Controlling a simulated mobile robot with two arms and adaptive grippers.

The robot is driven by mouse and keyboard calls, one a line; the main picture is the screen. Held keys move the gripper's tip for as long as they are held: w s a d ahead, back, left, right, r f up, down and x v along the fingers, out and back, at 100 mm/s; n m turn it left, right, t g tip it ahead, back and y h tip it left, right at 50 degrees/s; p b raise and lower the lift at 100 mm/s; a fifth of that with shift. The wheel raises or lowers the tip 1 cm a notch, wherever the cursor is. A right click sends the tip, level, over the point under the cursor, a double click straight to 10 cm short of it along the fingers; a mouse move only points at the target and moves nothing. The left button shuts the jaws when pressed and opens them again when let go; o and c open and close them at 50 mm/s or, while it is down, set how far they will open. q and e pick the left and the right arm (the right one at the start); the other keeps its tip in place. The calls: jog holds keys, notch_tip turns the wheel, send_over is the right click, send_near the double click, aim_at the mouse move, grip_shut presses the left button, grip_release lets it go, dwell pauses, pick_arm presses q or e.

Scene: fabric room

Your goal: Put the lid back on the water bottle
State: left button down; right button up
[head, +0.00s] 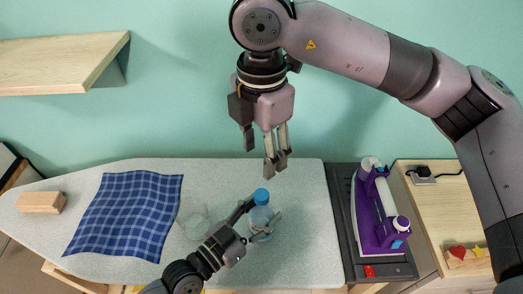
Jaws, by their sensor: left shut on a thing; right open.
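The clear water bottle (260,215) stands on the grey ironing board, with its blue lid (262,197) showing at its top. From this angle I cannot tell whether the lid is seated or only resting there. My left gripper (258,222) is shut on the bottle's body, one finger on each side, and hides part of it. My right gripper (275,161) hangs fingers-down, open and empty. In the picture it is just above and slightly right of the blue lid, apart from it.
A blue checked cloth (128,214) lies on the ironing board (310,240), with a clear glass (195,223) beside it. A wooden block (40,202) is at the left end. A purple-and-white iron (371,215) stands on the right. A wooden shelf (60,62) is upper left.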

pick_arm(q)
jog(key=c, duration=0.7)
grip_release()
jog(key=shift+v, duration=6)
